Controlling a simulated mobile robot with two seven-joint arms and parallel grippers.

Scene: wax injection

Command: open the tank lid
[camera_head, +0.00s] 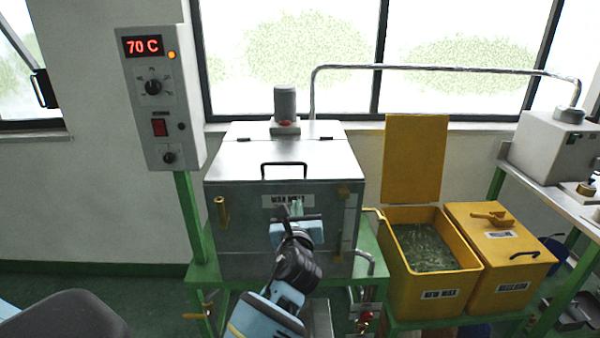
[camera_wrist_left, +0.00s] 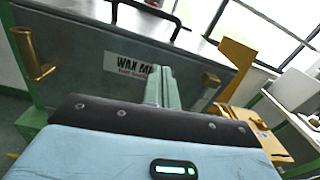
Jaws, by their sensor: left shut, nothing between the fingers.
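The steel tank (camera_head: 235,245) stands on a green frame. Its lid (camera_head: 240,160) lies flat and closed on top, with a black bar handle (camera_head: 285,165) near the front edge. The handle also shows at the top of the left wrist view (camera_wrist_left: 150,12). My left gripper (camera_head: 296,208) is shut and empty in front of the tank's front wall, below the handle, near the white label (camera_head: 272,201). In the left wrist view, the closed green fingers (camera_wrist_left: 160,84) overlap the label and appear apart from the handle. My right gripper is not in view.
A motor (camera_head: 285,103) stands at the back of the tank top. A control box (camera_head: 162,98) reading 70 C is at left. Yellow bins (camera_head: 470,293) stand at right, one open with its lid (camera_head: 413,158) raised. Brass fittings (camera_head: 221,211) stick out from the tank front.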

